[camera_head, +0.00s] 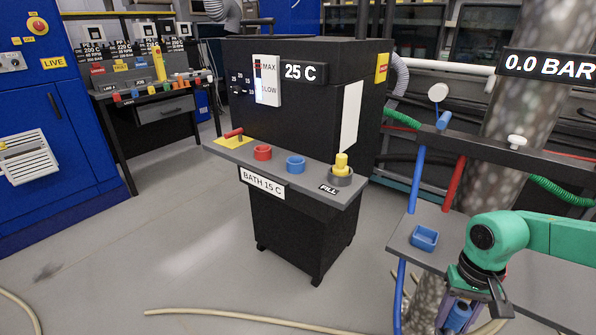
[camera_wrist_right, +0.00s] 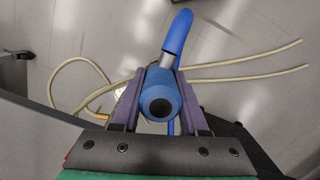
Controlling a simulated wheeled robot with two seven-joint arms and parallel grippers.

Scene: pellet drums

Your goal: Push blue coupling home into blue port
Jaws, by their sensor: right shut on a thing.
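My right gripper (camera_head: 462,308) is low at the right edge of the head view, in front of the grey side shelf. It is shut on the blue coupling (camera_wrist_right: 161,98), which shows in the right wrist view between the two purple fingers, its dark round opening toward the camera. A silver neck and a blue hose piece (camera_wrist_right: 178,32) extend beyond it. The blue port (camera_head: 296,164) is a short open ring on the bath's grey ledge, between the red port and the yellow fitting. The coupling is well apart from it, to the right and nearer. My left gripper is out of view.
The red port (camera_head: 263,153) and yellow fitting (camera_head: 341,165) flank the blue port. A pale hose (camera_head: 240,317) crosses the floor, which is otherwise open left of the bath.

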